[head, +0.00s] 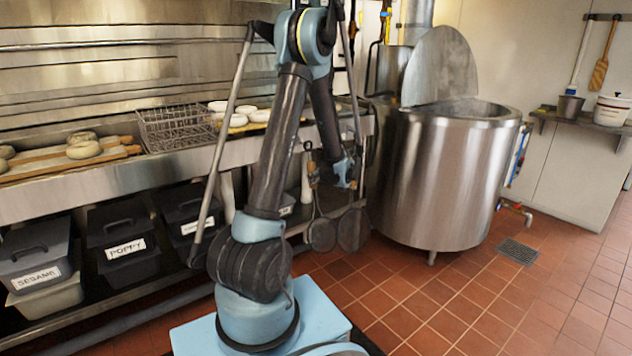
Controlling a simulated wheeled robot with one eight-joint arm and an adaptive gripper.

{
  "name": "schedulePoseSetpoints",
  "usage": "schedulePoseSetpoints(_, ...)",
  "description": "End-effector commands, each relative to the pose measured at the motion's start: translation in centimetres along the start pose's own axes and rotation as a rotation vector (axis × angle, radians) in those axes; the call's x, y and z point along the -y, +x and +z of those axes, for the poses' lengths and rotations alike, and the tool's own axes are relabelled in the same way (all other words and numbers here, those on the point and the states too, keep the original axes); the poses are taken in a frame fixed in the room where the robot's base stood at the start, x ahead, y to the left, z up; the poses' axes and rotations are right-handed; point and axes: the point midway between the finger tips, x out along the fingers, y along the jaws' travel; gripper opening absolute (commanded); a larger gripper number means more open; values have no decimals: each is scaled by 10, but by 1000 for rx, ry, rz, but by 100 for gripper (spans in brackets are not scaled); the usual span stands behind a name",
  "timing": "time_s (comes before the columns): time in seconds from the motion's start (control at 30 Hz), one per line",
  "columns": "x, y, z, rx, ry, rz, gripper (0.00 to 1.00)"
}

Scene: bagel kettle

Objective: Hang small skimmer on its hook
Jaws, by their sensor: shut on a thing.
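Two dark round skimmers hang side by side, heads down, near the right end of the steel counter. The small skimmer (321,235) is the left one, with a brownish handle rising beside my gripper. The larger skimmer (353,230) is just to its right, partly overlapping it in the picture. My gripper (345,180) is shut at handle height among these tools. Its fingertips are small and partly hidden, so the exact grip point is unclear. The hooks near the counter edge are too small to tell apart, and I cannot tell whether the small skimmer touches one.
A steel kettle (445,180) with a raised lid stands close on the right. The counter (120,178) carries a wire basket (175,128) and bagels. Labelled tubs (122,245) sit below. The tiled floor (400,310) in front is clear around a drain (518,251).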

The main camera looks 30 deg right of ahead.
Motion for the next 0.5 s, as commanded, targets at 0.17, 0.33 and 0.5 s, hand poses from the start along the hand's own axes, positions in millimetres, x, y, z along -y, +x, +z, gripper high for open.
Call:
schedulePoseSetpoints(0.17,1,8,-5,-1,-1,-1,0)
schedulePoseSetpoints(0.33,2,16,-8,-1,-2,-1,0)
schedulePoseSetpoints(0.5,1,22,-8,-1,-1,-1,0)
